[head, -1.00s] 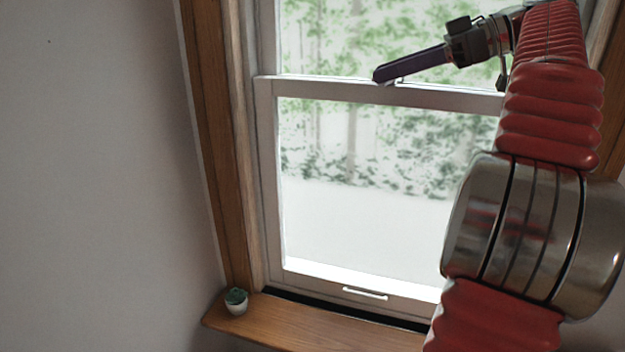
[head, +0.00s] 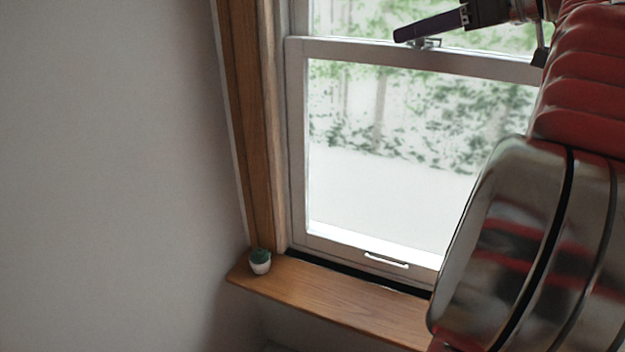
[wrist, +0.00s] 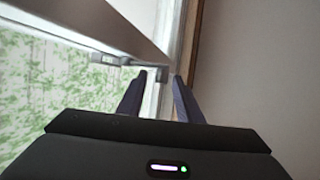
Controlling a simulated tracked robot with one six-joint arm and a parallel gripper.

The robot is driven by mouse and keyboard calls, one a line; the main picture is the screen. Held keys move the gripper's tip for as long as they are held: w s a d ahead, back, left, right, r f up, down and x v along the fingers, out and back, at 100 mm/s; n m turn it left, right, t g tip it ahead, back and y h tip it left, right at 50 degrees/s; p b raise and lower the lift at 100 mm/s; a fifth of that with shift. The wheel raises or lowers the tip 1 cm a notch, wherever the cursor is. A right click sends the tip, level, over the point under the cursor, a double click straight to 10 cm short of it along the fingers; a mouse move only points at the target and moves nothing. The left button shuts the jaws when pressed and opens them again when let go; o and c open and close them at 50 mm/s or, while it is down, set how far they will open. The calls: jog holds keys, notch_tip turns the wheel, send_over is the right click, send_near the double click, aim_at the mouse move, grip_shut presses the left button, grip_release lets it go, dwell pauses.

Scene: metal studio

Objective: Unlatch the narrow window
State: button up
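The narrow window (head: 296,130) has a white lower sash with a top rail (head: 345,50) across the middle. A small metal latch (head: 427,43) sits on that rail, partly behind my gripper. It also shows in the wrist view (wrist: 108,60), to the left of the fingertips. My gripper (head: 399,35) reaches in from the right, just above the rail and the latch. In the wrist view my gripper (wrist: 160,75) is open, its two dark fingers apart with nothing between them. I cannot tell whether a finger touches the latch.
A white handle (head: 386,261) is on the lower rail of the sash. A small potted plant (head: 260,261) stands at the left end of the wooden sill (head: 330,297). A plain wall (head: 110,150) fills the left. My arm hides the window's right side.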

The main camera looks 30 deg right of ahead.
jog(key=shift+w+a+m+h, duration=0.1)
jog(key=shift+w+m+h, duration=0.5)
jog(key=shift+m+h, duration=0.8)
jog(key=shift+w+a+m+h, duration=0.1)
jog(key=shift+w+m+h, duration=0.5)
jog(key=shift+m+h, duration=0.8)
jog(key=shift+w+m+h, duration=0.6)
jog(key=shift+m+h, duration=0.5)
jog(key=shift+h, duration=0.6)
jog(key=shift+w+d+m+g+h, duration=0.2)
jog(key=shift+w+m+g+h, duration=0.2)
jog(key=shift+m+g+h, duration=0.4)
jog(key=shift+w+d+m+g+h, duration=0.15)
jog(key=shift+w+m+g+h, duration=0.3)
jog(key=shift+m+h, duration=0.55)
jog(key=v, duration=1.3)
jog(key=a+f+n+y, duration=0.1)
jog(key=a+f+y, duration=0.1)
jog(key=a+f, duration=0.3)
jog(key=a+f+n+g+y, duration=0.1)
jog(key=a+f, duration=0.4)
jog(key=f, duration=0.8)
jog(key=a+f+n+g+y, duration=0.1)
jog(key=a+f+n+y, duration=0.2)
jog(key=f, duration=0.6)
jog(key=a, duration=0.2)
jog(key=shift+s+a, duration=0.15)
jog(key=shift+a, duration=0.15)
